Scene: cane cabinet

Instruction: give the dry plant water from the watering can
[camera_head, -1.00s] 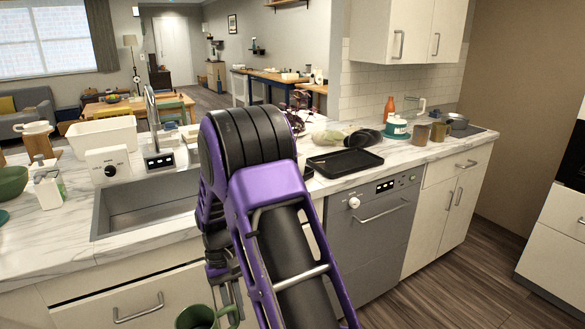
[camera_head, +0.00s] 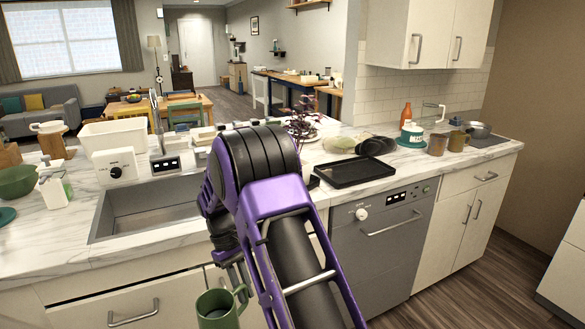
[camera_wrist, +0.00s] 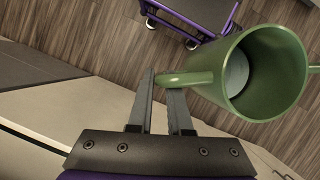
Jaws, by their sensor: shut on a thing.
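A green mug-like can (camera_head: 218,310), which I take for the watering can, shows at the bottom of the head view. In the wrist view the can (camera_wrist: 290,62) has its open mouth toward the camera, with something pale inside. My gripper (camera_wrist: 163,84) is shut on its handle. The can hangs in front of the counter, above the floor. A plant with dark reddish leaves (camera_head: 302,122) stands on the counter beyond my arm. Its lower part is partly hidden, and I cannot tell whether it is dry.
A sink (camera_head: 150,207) lies left of my arm. A black tray (camera_head: 354,172) sits on the counter above the dishwasher (camera_head: 378,245). Mugs (camera_head: 437,145), a bottle and a pan stand at the far right. A green bowl (camera_head: 18,181) is at the left.

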